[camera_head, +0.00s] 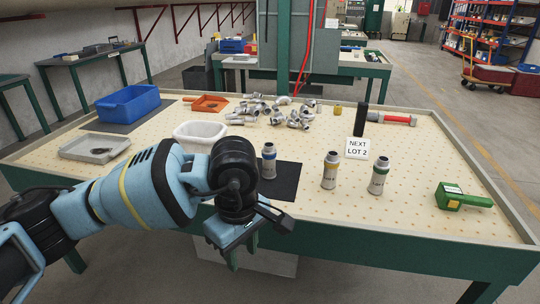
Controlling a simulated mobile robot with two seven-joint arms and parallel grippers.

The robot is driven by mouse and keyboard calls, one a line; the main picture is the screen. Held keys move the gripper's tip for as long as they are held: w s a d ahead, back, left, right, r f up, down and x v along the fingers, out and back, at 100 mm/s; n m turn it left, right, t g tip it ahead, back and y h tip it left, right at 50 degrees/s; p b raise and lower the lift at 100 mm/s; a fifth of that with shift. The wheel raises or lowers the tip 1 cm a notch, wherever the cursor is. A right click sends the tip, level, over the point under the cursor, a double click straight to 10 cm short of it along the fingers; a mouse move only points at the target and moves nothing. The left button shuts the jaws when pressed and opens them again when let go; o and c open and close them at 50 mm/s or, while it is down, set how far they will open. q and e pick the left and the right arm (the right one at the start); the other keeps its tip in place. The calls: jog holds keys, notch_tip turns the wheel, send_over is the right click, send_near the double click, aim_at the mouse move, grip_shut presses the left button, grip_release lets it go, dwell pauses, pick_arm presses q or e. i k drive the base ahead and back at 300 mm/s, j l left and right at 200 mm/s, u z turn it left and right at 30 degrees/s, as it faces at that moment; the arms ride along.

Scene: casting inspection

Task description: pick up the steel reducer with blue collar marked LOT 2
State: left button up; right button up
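A steel reducer with a blue collar (269,164) stands upright at or on the left part of a dark mat (286,182) near the table's front. Any LOT 2 marking on it is too small to read. My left gripper (258,228) is low at the table's front edge, nearer to me than the reducer and apart from it. Its fingers are too unclear to tell open from shut; I see nothing held. Two similar reducers, one with a yellow collar (330,172) and one with a green collar (378,178), stand to the right. My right gripper is out of view.
A "NEXT LOT 2" sign (357,148) stands behind the reducers. A white bin (199,135), grey tray (94,148) and blue crate (128,104) are left. Loose steel fittings (278,111) lie behind. A green tool (463,197) lies right; the table between is clear.

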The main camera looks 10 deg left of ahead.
aim_at(269, 153)
jog(key=i+j, duration=0.15)
jog(key=i, duration=1.45)
jog(key=j+u, duration=0.05)
